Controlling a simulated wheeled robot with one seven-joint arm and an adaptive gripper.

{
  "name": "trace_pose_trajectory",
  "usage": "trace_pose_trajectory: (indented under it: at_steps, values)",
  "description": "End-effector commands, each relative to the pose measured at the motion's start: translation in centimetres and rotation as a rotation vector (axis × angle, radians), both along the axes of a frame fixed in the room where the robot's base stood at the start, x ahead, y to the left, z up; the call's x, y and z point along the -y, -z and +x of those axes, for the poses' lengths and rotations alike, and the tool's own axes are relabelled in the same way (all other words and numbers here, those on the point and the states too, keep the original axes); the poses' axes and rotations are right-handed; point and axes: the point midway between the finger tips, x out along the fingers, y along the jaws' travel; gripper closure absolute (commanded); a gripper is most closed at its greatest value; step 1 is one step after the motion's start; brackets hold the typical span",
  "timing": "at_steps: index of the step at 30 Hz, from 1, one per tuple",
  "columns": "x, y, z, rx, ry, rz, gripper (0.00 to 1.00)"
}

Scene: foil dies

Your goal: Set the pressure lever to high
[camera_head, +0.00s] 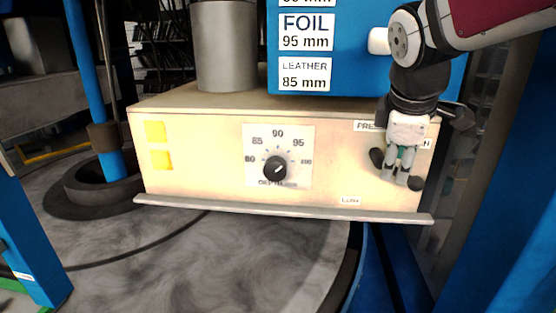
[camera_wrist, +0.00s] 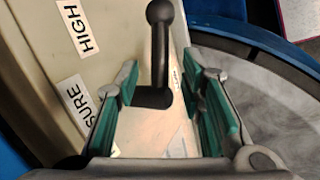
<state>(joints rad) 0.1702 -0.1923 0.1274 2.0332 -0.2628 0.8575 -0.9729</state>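The pressure lever (camera_wrist: 161,45) is a black rod with a ball knob, rising from a dark base on the beige panel. In the wrist view its knob points to the top, beside the HIGH label (camera_wrist: 78,27). The PRESSURE label (camera_wrist: 79,101) is partly hidden by a finger. My gripper (camera_wrist: 165,80) is open, its green pads on either side of the lever in the picture; I see no clear contact. In the head view my gripper (camera_head: 396,172) is at the panel's right end, hiding most of the lever; a black ball (camera_head: 416,184) beside it looks like the knob.
The beige control box (camera_head: 210,190) has a black dial (camera_head: 275,169) and two yellow squares at left. A ledge (camera_head: 280,210) runs along its bottom. A blue panel with FOIL and LEATHER labels (camera_head: 305,75) stands above. A grey round table (camera_head: 200,255) lies below.

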Motion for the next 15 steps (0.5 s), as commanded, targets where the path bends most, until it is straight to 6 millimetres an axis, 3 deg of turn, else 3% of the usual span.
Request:
trace_pose_trajectory:
  at_steps: [6,15]
  values:
    - [0.7,2.6,1.2,-0.003,0.001,-0.001,0.65]
    - [0.9,3.2,1.6,0.000,0.000,0.000,0.65]
